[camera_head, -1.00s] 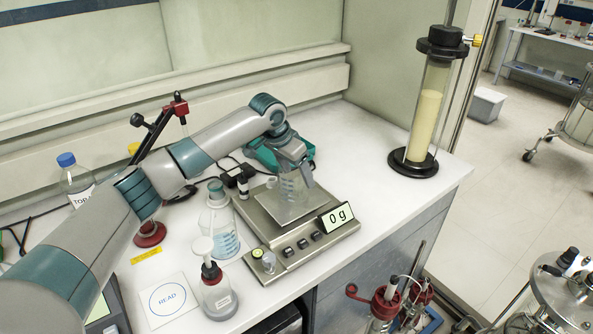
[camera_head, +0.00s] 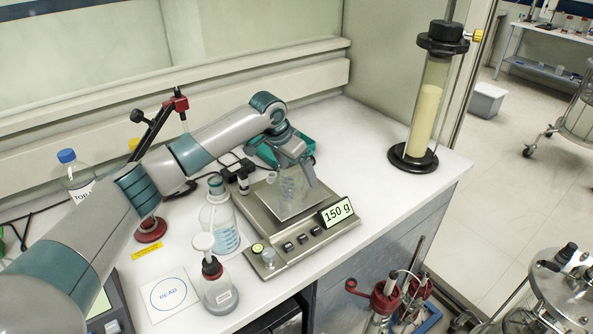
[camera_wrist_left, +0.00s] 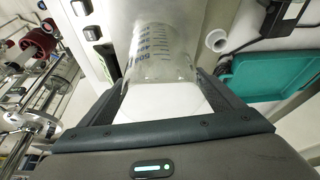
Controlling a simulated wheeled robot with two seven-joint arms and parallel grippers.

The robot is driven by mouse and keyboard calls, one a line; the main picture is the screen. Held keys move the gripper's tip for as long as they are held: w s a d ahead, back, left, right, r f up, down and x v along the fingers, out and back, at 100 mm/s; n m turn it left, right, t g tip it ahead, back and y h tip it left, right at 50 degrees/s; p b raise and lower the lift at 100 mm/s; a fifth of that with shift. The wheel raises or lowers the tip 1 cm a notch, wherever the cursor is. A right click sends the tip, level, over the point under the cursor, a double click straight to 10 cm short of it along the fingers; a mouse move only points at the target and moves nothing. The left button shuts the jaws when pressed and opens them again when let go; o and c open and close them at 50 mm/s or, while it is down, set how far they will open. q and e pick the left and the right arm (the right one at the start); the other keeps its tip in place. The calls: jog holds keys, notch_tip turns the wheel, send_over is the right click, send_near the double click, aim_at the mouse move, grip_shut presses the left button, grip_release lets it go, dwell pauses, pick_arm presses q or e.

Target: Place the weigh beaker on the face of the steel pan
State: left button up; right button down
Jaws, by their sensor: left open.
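The weigh beaker (camera_head: 289,191), clear with blue graduation marks, stands on the steel pan (camera_head: 296,209) of the balance. The balance display (camera_head: 337,211) reads 150 g. My left gripper (camera_head: 294,179) is open, its fingers on either side of the beaker. In the left wrist view the beaker (camera_wrist_left: 162,45) shows between the spread fingers, and I cannot tell whether either finger touches it. My gripper hides part of the beaker in the head view. My right gripper is in neither view.
A tall column (camera_head: 427,110) stands at the right back. The bench between column and balance is clear.

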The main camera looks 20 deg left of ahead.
pick_arm(q)
jog(key=b+v, duration=0.3)
jog(key=v, duration=0.9)
jog(key=shift+a, duration=0.1)
